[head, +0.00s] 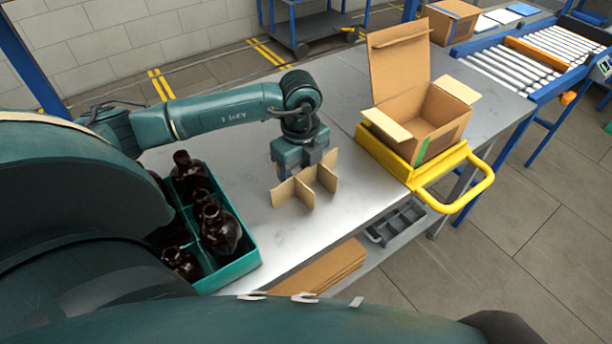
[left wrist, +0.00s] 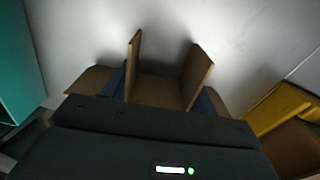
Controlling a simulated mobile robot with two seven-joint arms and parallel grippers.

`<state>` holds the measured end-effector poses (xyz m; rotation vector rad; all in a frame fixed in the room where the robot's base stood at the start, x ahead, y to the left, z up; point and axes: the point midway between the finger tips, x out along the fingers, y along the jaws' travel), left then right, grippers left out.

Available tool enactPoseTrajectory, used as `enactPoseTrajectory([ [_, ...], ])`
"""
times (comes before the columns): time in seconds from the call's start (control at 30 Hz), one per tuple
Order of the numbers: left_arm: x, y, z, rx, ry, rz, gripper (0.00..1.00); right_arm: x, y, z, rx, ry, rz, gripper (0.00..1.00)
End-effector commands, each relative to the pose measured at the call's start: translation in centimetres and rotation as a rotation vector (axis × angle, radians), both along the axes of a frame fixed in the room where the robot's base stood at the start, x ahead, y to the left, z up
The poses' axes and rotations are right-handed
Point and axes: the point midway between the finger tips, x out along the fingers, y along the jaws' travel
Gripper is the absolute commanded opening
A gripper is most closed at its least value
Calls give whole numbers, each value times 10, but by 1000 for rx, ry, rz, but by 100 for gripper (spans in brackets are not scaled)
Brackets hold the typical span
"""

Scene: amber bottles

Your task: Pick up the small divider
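The small divider (head: 306,186) is made of crossed brown cardboard panels and stands upright on the metal table. My left gripper (head: 301,169) points down over it, with its fingers around its middle. In the left wrist view, two of the panels of the divider (left wrist: 158,90) stand between my wide-apart blue fingers (left wrist: 163,92). The fingers sit close beside these panels; whether they press on them I cannot tell. The divider seems to rest on the table. My right gripper is out of view.
A teal crate (head: 240,272) with several amber bottles (head: 220,228) stands on the left. An open cardboard box (head: 416,120) sits on a yellow tray with a handle (head: 478,178) on the right. The metal table (head: 345,215) around the divider is clear. A roller conveyor (head: 530,62) lies behind.

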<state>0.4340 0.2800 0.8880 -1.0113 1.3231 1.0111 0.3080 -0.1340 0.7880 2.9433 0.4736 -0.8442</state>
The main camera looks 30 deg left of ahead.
Motion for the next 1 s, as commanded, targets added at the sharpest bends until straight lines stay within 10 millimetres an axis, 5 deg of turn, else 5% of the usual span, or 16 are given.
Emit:
enactPoseTrajectory([
  [0.23,0,0,0,0,0,0,37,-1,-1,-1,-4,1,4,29],
  [0.53,1,0,6,-1,-2,0,36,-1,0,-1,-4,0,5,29],
  [1.0,1,0,88,-1,-3,-5,36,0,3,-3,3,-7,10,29],
])
